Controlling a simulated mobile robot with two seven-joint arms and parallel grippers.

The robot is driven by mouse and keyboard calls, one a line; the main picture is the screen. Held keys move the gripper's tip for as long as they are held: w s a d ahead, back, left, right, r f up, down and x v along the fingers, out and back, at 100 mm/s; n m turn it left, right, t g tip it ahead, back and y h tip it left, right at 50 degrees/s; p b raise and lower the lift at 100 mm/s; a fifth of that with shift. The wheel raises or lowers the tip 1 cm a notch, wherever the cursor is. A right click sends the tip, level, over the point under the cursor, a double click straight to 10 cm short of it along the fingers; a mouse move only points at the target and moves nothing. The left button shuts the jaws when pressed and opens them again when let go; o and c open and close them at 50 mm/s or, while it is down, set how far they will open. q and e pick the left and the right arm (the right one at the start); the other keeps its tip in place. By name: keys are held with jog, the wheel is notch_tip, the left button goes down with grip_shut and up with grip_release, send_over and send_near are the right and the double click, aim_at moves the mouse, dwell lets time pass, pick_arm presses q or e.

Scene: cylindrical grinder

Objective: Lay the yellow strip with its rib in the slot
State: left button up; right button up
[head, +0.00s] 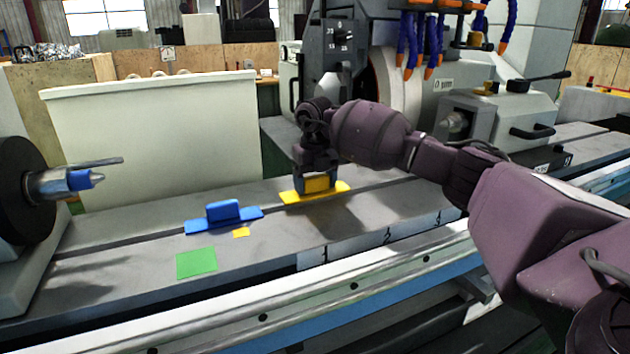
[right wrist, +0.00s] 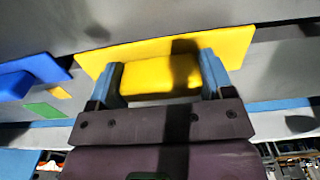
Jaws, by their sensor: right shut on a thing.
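The yellow strip (head: 290,197) is a flat plate with a raised block on top, over the grey machine table (head: 260,250). My right gripper (head: 316,183) is shut on that block from above. In the right wrist view, the gripper's blue fingers (right wrist: 160,78) stand at both ends of the block, and the yellow plate (right wrist: 235,45) extends past them. The strip lies along the line of the long slot (head: 135,232) in the table. Its underside and rib are hidden, so I cannot tell whether the rib is in the slot. My left gripper is not in view.
A blue strip (head: 192,227) with an upright block lies along the slot to the left. A small yellow patch (head: 241,232) and a green square (head: 196,263) are in front of it. The grinding wheel housing stands behind; a blue-tipped centre (head: 85,180) juts from the left.

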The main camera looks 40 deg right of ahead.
aim_at(315, 176)
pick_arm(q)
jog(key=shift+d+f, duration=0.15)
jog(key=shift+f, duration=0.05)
pick_arm(e)
jog(key=shift+f, duration=0.9)
jog(key=o, duration=1)
jog(key=shift+c, duration=0.2)
notch_tip(315, 176, up, 10)
jog(key=shift+f+p, duration=0.15)
jog(key=shift+p, duration=0.35)
jog(key=shift+r, duration=0.45)
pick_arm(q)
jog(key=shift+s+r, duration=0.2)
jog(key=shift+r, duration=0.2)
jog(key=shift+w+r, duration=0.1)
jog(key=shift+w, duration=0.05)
